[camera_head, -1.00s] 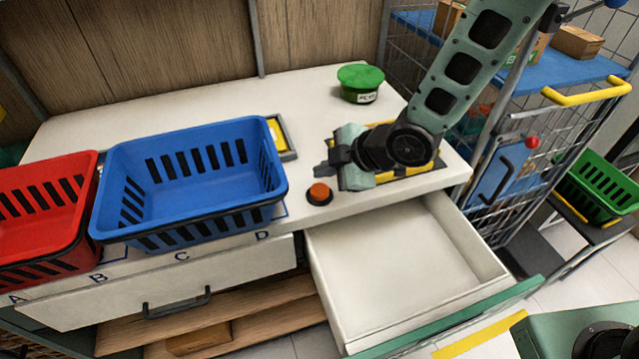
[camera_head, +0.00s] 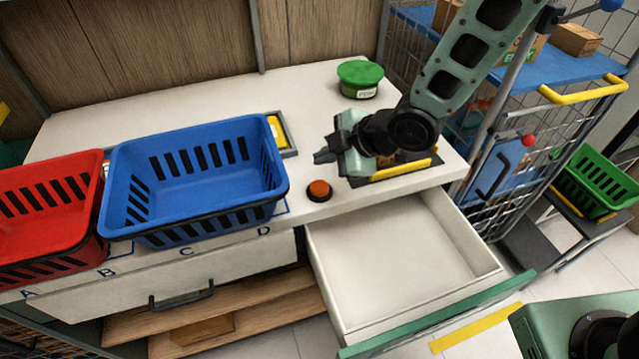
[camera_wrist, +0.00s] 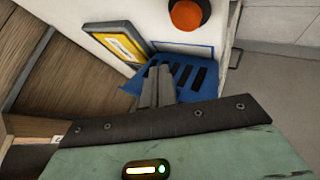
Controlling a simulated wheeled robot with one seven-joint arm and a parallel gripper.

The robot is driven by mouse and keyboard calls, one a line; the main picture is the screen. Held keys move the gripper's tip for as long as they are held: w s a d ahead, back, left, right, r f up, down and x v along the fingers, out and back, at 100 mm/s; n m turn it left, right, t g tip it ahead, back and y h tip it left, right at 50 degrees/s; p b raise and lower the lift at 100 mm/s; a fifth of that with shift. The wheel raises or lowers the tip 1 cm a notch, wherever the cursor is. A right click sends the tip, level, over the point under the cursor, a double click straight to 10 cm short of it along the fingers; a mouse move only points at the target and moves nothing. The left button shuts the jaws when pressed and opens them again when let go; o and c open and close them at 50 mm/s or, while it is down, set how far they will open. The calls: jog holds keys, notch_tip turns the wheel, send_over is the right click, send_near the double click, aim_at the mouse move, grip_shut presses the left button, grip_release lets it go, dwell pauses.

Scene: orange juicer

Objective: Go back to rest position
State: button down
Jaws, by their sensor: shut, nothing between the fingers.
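My gripper (camera_head: 322,156) is above the right part of the white counter (camera_head: 203,90), pointing left, shut and empty. In the wrist view its closed fingers (camera_wrist: 158,85) show in front of part of the blue basket (camera_wrist: 185,70). The orange-red button (camera_head: 319,190) is on the counter just below the gripper in the head view, apart from it. It also shows at the top of the wrist view (camera_wrist: 187,14).
A blue basket (camera_head: 130,238) and a red basket (camera_head: 40,185) stand on the counter. A green-lidded tub (camera_head: 360,75) is at the back. An open, empty drawer (camera_head: 400,265) juts out in front. A wire cart (camera_head: 500,150) stands at the right.

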jog(key=shift+s+d+r, duration=0.1)
jog(key=shift+r, duration=0.15)
jog(key=s+d+r+m+g+h, duration=0.1)
jog(key=s+d+r+m+h, duration=0.1)
jog(key=s, duration=0.5)
jog(key=s+d+r+m+g+h, duration=0.2)
jog(key=s+d+r+m, duration=0.3)
jog(key=s, duration=0.3)
jog(key=s+d+r+m+g+h, duration=0.1)
jog(key=s+d+r+m+h, duration=0.2)
jog(key=s+m, duration=0.2)
jog(key=s, duration=0.3)
jog(key=shift+s+d+r+m+g, duration=0.25)
jog(key=shift+d+m+g, duration=0.05)
jog(key=shift+m+g, duration=0.1)
